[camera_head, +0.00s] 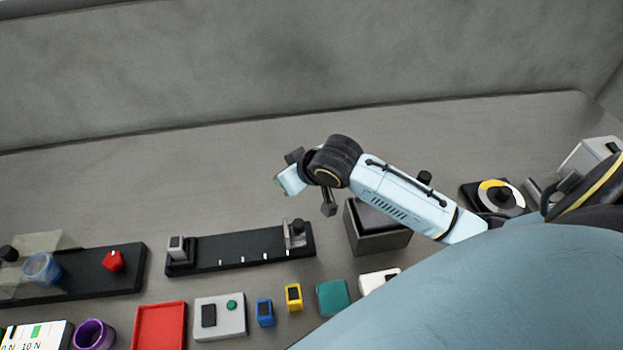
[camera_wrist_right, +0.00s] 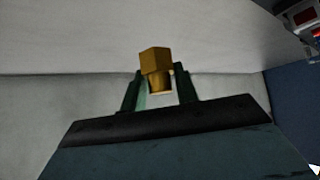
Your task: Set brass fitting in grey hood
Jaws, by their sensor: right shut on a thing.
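The brass fitting (camera_wrist_right: 155,62) shows in the right wrist view, with a hexagonal top and a narrower round lower part. My right gripper (camera_wrist_right: 158,82) is shut on it, with one green finger on each side. In the head view, my right arm reaches in from the right and its wrist is raised over the bench; the fitting cannot be made out there. A grey box-like housing (camera_head: 378,241) with a dark opening stands below my forearm and may be the grey hood. The forearm partly covers it. My left gripper is not in view.
A black rail fixture (camera_head: 240,250) lies left of the housing. A red tray (camera_head: 160,327), a grey button box (camera_head: 220,329), small blue (camera_head: 265,313) and yellow (camera_head: 293,297) blocks and a teal block (camera_head: 333,297) line the front. The bench behind is clear up to the wall.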

